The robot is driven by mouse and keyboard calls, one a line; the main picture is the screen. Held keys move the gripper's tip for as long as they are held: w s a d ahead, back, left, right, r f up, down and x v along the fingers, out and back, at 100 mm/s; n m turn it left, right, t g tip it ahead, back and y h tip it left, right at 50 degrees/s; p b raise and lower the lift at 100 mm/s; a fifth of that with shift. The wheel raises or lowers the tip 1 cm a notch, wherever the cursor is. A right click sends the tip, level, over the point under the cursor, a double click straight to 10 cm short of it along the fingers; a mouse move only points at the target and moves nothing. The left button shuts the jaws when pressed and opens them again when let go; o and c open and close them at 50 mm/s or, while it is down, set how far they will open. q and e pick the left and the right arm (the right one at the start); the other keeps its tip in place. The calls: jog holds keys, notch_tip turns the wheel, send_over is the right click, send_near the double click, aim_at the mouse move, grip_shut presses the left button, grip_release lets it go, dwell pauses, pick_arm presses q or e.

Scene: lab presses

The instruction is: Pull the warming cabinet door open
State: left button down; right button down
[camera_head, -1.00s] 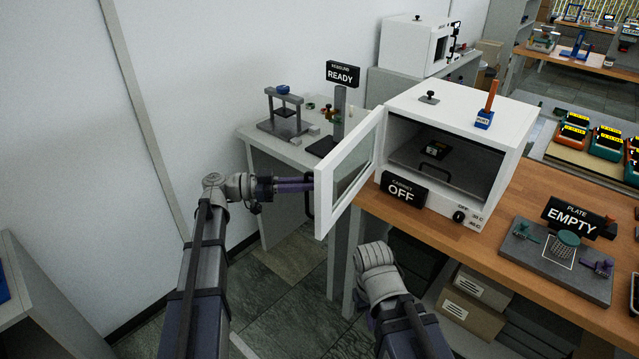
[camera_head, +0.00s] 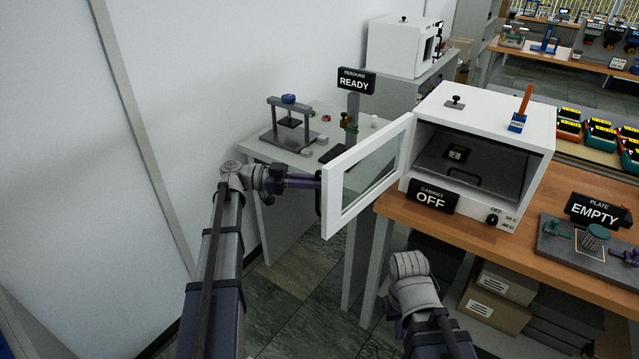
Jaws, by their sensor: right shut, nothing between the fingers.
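The white warming cabinet (camera_head: 545,130) stands on the wooden bench, with a sign reading OFF at its front. Its framed glass door (camera_head: 333,212) stands well open, swung out to the left, and the interior shows. My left gripper (camera_head: 303,181) is at the outer edge of the door, beside the dark door handle (camera_head: 318,197). Its fingertips overlap the handle area, and I cannot tell whether they grip it. My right gripper (camera_head: 410,266) is low in front of the bench, below the cabinet, shut and empty, apart from the door.
A grey table (camera_head: 262,151) with a small press (camera_head: 288,124) and a READY sign stands behind the door. A plate board (camera_head: 568,250) with an EMPTY sign lies on the bench at right. Boxes (camera_head: 497,297) sit under the bench. Floor is clear below the door.

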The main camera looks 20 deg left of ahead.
dwell(0.3)
pick_arm(q)
jog(key=c, duration=1.2)
grip_release()
jog(key=shift+d, duration=0.1)
jog(key=shift+o, duration=0.2)
jog(key=a, duration=0.7)
jog(key=shift+s+a, duration=0.4)
jog(key=shift+s, duration=0.05)
jog(key=shift+a, duration=0.1)
